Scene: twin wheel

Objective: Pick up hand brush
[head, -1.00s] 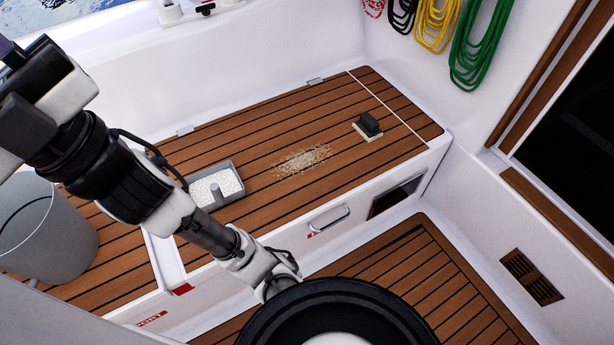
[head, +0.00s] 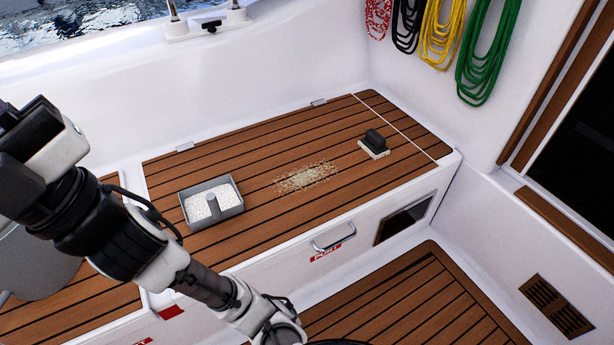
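The hand brush (head: 374,144) has a dark handle block over pale bristles. It stands bristles down on the wooden slatted bench top (head: 270,150), near the right end. My arm crosses the lower left of the head view, with its visible end low in the picture, in front of the bench. My gripper's fingers do not show, so what they hold cannot be seen. Nothing of mine touches the brush.
A grey tray (head: 240,208) of white granules with an upright grey piece sits left on the bench. A patch of pale grit (head: 306,177) lies between tray and brush. A bucket (head: 35,262) is partly hidden behind my arm. Coiled ropes (head: 488,52) hang upper right.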

